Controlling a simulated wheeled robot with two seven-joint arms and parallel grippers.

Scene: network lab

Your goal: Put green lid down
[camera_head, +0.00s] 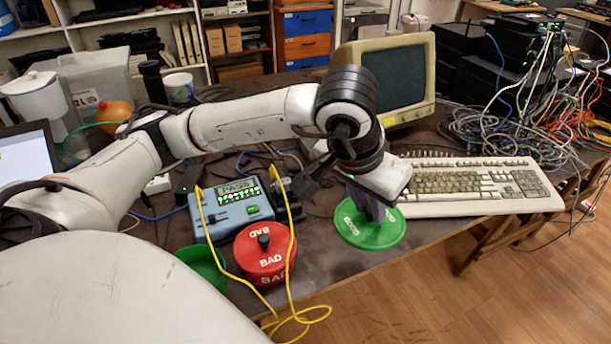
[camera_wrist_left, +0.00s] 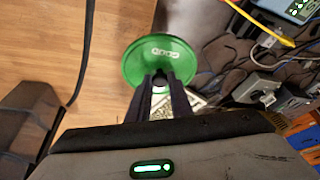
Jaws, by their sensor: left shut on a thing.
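The green lid (camera_head: 372,233), marked GOOD, is under my left gripper (camera_head: 374,212) in the head view, in front of the keyboard near the table's front edge. My left gripper is shut on the lid, apparently by the knob at its middle, which the fingers hide. The lid also shows in the left wrist view (camera_wrist_left: 160,62), beyond the tips of my left gripper (camera_wrist_left: 160,84). I cannot tell whether the lid touches the table. A green container (camera_head: 203,266) stands at the left, partly hidden by my arm. My right gripper is not in view.
A red BAD container (camera_head: 264,254) with a black-knobbed lid stands left of the green lid. A blue tester (camera_head: 235,208) with yellow cables is behind it. A beige keyboard (camera_head: 480,187) lies right. Tangled cables (camera_head: 515,125) fill the back right. Bare table (camera_head: 325,262) shows between red container and lid.

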